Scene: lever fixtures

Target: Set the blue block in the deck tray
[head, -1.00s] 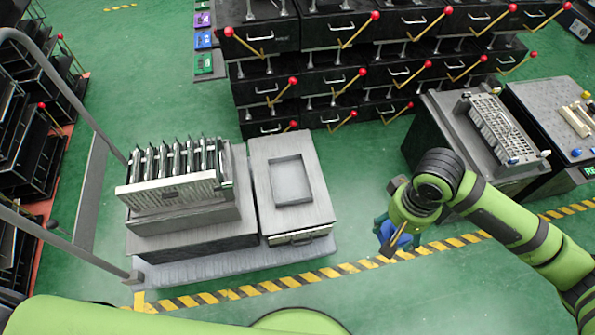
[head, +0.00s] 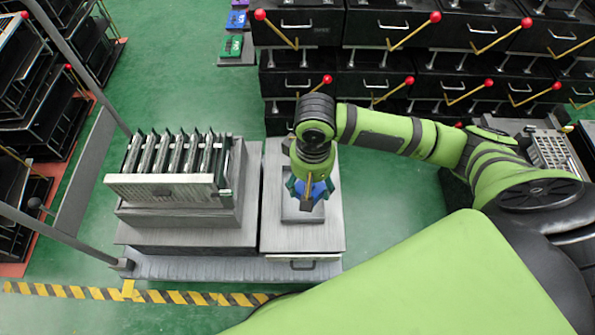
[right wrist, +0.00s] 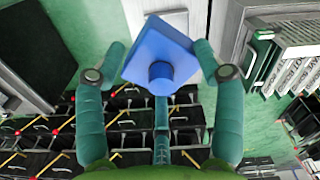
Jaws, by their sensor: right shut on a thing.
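The blue block (right wrist: 158,48) is a square plate with a round knob, seen close in the right wrist view. It also shows in the head view (head: 318,190), partly covered by the fingers. My right gripper (head: 310,194) is shut on the block, with a finger on either side of it (right wrist: 162,62). The deck tray (head: 302,217) is a shallow grey recess in the top of the cart's right box. The gripper and block are over it and hide much of it. I cannot tell whether the block touches its floor. My left gripper is not in view.
A rack of upright plates (head: 170,188) stands on the cart left of the tray. The cart's handle rails (head: 85,185) rise at the left. Black drawer units with red-knobbed levers (head: 390,85) fill the back. Green floor (head: 385,205) lies right of the cart.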

